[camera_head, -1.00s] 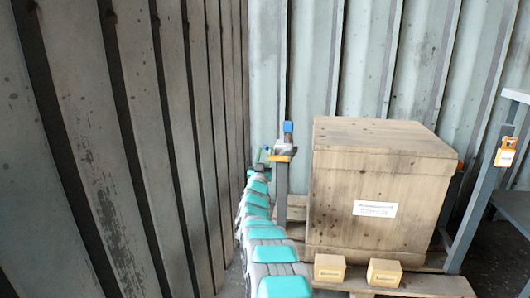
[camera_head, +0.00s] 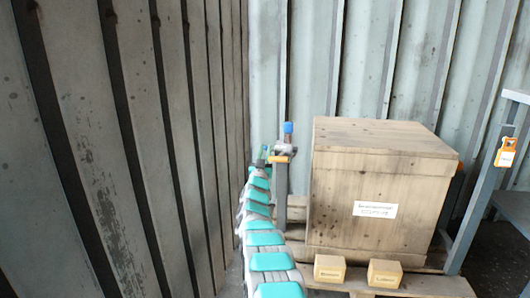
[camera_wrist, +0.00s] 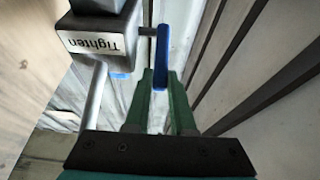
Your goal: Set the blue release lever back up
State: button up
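The blue release lever (camera_wrist: 163,45) shows upright in the wrist view, joined by a short grey pin to a grey clamp head with an upside-down "Tighten" label (camera_wrist: 91,44). My gripper (camera_wrist: 161,75) has its two green fingers on either side of the lever's near end, with no clear gap between fingers and lever. In the head view the clamp's grey post (camera_head: 282,190) stands left of the wooden crate, with a blue cap (camera_head: 288,127) on top and an orange part beside it. There my gripper (camera_head: 263,151) is small beside the post, and its fingers are hard to make out.
The wooden crate (camera_head: 375,190) stands on a pallet (camera_head: 430,286) just right of the clamp. Two small boxes (camera_head: 329,268) (camera_head: 384,273) sit at its front. A corrugated wall (camera_head: 130,150) runs close on the left. A blue-grey frame (camera_head: 487,180) stands at right.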

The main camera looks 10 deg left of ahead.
grip_shut()
dwell(0.8)
